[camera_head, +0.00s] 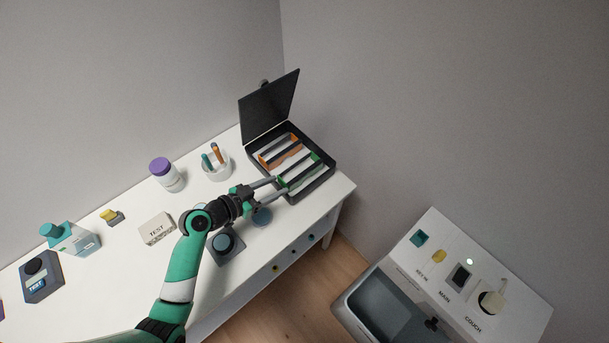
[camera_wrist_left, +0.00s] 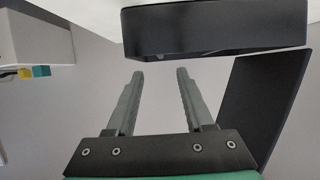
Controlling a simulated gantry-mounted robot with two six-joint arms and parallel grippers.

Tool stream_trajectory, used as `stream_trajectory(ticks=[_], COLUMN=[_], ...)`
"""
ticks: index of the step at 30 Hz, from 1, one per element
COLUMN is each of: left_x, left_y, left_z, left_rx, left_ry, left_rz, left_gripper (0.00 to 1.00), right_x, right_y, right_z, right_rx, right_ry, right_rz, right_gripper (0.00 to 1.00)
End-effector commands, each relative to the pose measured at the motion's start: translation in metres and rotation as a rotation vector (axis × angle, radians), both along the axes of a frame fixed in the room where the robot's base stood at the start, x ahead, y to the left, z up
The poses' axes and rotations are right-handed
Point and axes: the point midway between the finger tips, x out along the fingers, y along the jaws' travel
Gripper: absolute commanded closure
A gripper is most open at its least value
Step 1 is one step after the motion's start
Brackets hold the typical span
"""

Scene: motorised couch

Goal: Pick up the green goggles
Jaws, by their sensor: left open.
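A black open-lidded box (camera_head: 327,176) stands at the far right corner of the white table. Inside it lie orange-edged goggles (camera_head: 265,160) and, nearer the front, green-edged goggles (camera_head: 316,157). The green goggles are partly hidden by the box wall and my gripper. My left gripper (camera_head: 280,186) is open and empty, its fingertips at the box's near left edge, close to the green goggles' near end. In the left wrist view the open fingers (camera_wrist_left: 159,75) show below the box's dark wall (camera_wrist_left: 215,30), with nothing between them. The goggles do not show there.
The box lid (camera_head: 270,107) stands open behind. A control panel (camera_head: 455,270) is at lower right.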

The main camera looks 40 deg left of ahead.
Motion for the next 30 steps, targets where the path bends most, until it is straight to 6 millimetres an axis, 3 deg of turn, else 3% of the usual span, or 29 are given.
stream_trajectory(ticks=[9, 16, 24, 30], left_x=[0.051, 0.060, 0.099, 0.103], left_y=[-0.006, -0.007, -0.011, -0.011], left_z=[-0.022, -0.024, -0.041, -0.041], left_rx=[0.002, 0.000, 0.002, 0.001], left_ry=[0.000, -0.001, -0.001, -0.001], left_rz=[-0.003, -0.002, -0.003, -0.002], left_gripper=[0.47, 0.47, 0.47, 0.47], right_x=[0.000, 0.000, 0.000, 0.000], right_y=[0.000, 0.000, 0.000, 0.000], right_z=[-0.016, -0.018, -0.034, -0.033], right_rx=[0.000, 0.000, 0.000, 0.000], right_ry=[0.000, 0.000, 0.001, 0.001], right_rz=[0.000, 0.000, 0.000, 0.000], right_gripper=[0.50, 0.50, 0.50, 0.50])
